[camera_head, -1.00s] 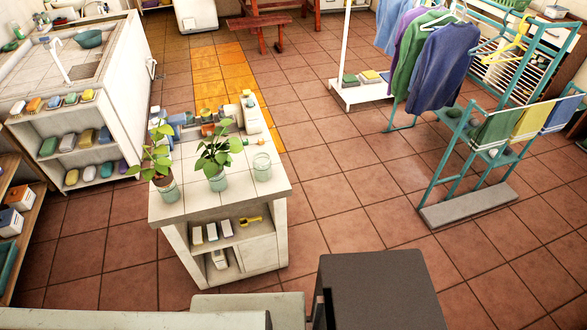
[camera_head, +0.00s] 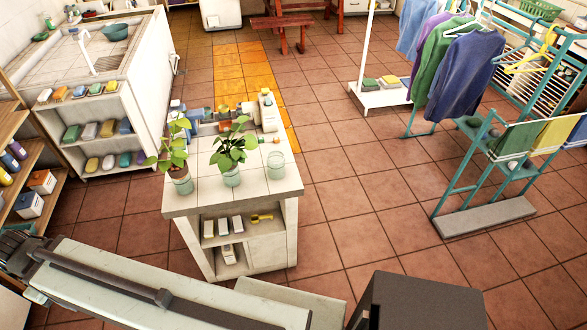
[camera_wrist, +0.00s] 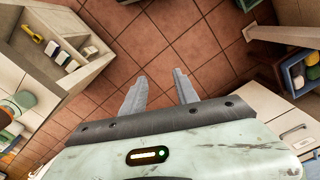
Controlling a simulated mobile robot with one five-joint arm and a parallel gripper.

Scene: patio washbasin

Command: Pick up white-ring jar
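In the head view, three glass jars stand along the near edge of a tiled counter (camera_head: 215,202). I cannot make out which has a white ring. In the wrist view, a greenish jar (camera_wrist: 22,99) shows at the left edge, beside the counter top. My gripper (camera_wrist: 158,84) has its two fingers apart with only floor tiles between them. It is empty and away from the jars.
Bottles (camera_head: 268,108) and small items crowd the counter's back. A sink unit (camera_head: 115,90) stands left, with a wooden shelf (camera_head: 35,170) nearer. A clothes rack (camera_head: 480,150) stands right. Open tiled floor (camera_head: 350,200) lies between counter and rack.

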